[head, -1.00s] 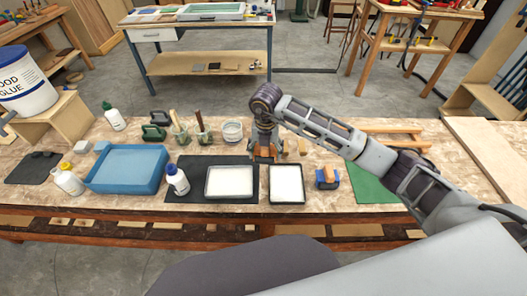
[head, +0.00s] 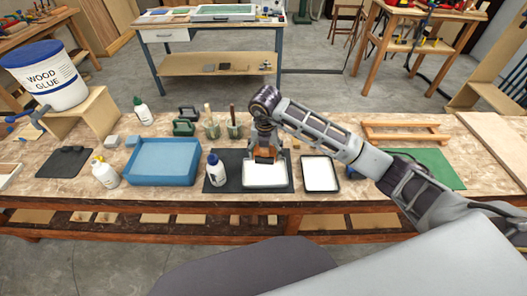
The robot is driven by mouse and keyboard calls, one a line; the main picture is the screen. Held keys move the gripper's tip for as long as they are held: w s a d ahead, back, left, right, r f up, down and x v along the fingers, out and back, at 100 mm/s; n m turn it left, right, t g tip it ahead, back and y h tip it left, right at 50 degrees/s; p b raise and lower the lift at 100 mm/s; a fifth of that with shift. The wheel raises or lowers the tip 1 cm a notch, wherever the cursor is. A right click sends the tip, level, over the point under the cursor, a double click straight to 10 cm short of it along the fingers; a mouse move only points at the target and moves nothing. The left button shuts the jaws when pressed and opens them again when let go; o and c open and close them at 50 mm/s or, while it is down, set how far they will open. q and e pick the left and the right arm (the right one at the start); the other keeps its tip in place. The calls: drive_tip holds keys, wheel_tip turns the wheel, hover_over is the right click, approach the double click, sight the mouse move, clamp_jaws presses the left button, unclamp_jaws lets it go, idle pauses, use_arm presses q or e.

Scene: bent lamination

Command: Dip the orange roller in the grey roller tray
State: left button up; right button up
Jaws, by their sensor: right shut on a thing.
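My right gripper (head: 264,152) is over the back part of the left of two shallow trays with white contents. An orange piece (head: 266,155), seemingly the orange roller, is at its tips; the gripper hides much of it. This left tray (head: 265,187) has a grey rim and lies on a dark mat. Whether the orange piece touches the white surface I cannot tell. The right tray (head: 337,189) has a black rim and stands apart on the bench. My left gripper is not in view.
A white bottle with a blue cap (head: 216,172) stands just left of the grey tray. Further left is a blue tray (head: 160,180). Brushes in pots (head: 233,130) stand behind. A green mat (head: 440,160) and wooden frame (head: 402,138) are at the right.

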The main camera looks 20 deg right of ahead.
drive_tip(key=shift+f+b, duration=0.3)
drive_tip(key=shift+f, duration=0.2)
drive_tip(key=shift+f+b, duration=0.45)
drive_tip(key=shift+f, duration=0.3)
drive_tip(key=shift+f+b, duration=0.8)
drive_tip(key=shift+f, duration=0.45)
drive_tip(key=shift+f+b, duration=0.3)
drive_tip(key=shift+f, duration=0.2)
drive_tip(key=shift+f+b, duration=0.3)
drive_tip(key=shift+f, duration=0.15)
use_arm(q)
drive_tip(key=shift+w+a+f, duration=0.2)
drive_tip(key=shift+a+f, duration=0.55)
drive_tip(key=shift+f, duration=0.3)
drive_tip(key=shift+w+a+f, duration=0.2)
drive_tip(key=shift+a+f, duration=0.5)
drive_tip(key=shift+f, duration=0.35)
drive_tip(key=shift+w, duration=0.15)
